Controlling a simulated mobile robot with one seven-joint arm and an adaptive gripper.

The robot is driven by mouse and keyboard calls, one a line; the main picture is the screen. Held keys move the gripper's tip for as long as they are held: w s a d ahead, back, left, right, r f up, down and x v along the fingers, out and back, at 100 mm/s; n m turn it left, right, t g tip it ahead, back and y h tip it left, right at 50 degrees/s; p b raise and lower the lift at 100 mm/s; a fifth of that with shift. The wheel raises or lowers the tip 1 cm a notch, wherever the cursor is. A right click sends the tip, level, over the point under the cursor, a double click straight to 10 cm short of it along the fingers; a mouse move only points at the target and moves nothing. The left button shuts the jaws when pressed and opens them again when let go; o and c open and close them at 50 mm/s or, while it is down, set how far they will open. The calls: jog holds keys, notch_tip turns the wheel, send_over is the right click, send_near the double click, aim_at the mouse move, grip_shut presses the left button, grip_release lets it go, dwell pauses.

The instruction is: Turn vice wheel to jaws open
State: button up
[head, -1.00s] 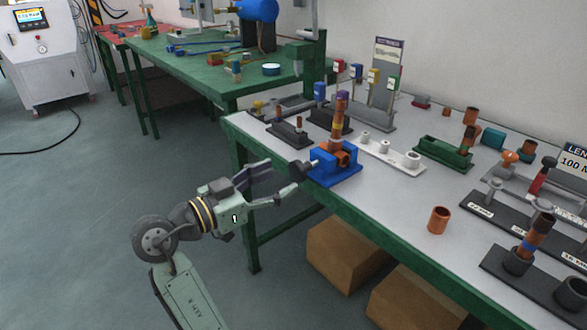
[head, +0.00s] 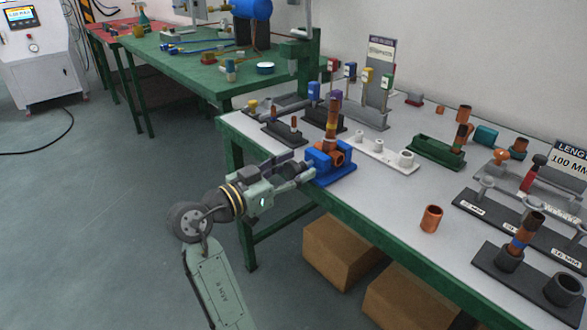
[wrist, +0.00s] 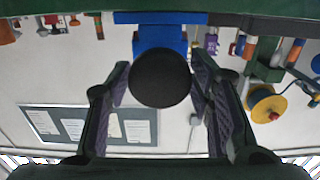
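The blue vice (head: 335,176) stands at the near left edge of the grey-white table, with a copper fitting (head: 337,158) in it. In the wrist view, the vice's round black wheel (wrist: 161,80) faces me, with the blue vice body (wrist: 160,37) behind it. My gripper (wrist: 161,65) is open, with one finger on each side of the wheel. The fingertips are close to its rim; I cannot tell whether they touch it. In the head view, my gripper (head: 303,170) reaches the vice's left side and largely hides the wheel.
The table's green front edge (head: 405,258) runs close by my arm. A loose copper ring (head: 431,218) lies on the table to the right. Black holders and a white block (head: 380,152) with pegs stand behind the vice. Cardboard boxes (head: 345,250) sit underneath.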

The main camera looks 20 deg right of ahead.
jog(key=c, duration=0.8)
jog(key=shift+n, duration=0.4)
jog(key=n+p, duration=0.3)
jog(key=shift+w+r+n, duration=0.1)
jog(key=shift+r+n, duration=0.05)
jog(key=shift+n, duration=0.15)
jog(key=n+p, duration=0.3)
jog(key=shift+a+n, duration=0.1)
jog(key=shift+n, duration=0.2)
jog(key=n+p, duration=0.3)
jog(key=shift+w, duration=0.1)
jog(key=shift+f+n+p, duration=0.25)
jog(key=shift+n+p, duration=0.75)
jog(key=shift+n, duration=0.4)
